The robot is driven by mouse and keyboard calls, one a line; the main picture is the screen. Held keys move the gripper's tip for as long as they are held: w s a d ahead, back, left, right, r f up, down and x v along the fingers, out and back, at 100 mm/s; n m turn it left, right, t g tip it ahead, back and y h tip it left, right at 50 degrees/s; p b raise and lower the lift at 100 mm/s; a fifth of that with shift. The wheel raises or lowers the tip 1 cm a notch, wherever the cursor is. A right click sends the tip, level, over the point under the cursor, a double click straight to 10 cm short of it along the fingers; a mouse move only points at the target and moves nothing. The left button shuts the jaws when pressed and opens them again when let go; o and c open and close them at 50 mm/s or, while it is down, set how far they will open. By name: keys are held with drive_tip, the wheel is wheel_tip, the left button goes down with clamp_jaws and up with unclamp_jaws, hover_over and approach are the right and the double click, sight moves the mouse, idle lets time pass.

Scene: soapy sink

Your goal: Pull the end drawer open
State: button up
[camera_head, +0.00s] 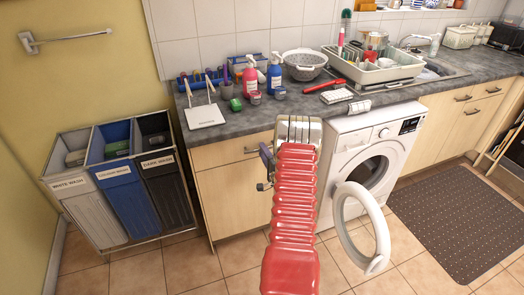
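The end drawer (222,156) is the pale wood front at the left end of the counter, just under the worktop. It looks shut and flush with the cabinet. Its metal bar handle (251,149) is near the front's right side. My red ribbed arm rises up the middle of the view. My gripper (298,130) is at its top, a grey slotted end to the right of the handle, overlapping the drawer's right edge. Small dark parts stick out left of the arm near the handle. I cannot tell whether they touch it, and the fingertips are not clear.
A washing machine (378,150) stands to the right, its round door (378,240) swung out over the floor. Three laundry bins (126,185) stand left of the cabinet. A dark mat (455,225) lies at right. A white scale-like board (204,116) sits on the worktop above the drawer.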

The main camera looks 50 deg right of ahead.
drive_tip(key=shift+x, duration=1)
drive_tip(key=shift+c, duration=0.5)
clamp_jaws()
drive_tip(key=shift+f, duration=0.1)
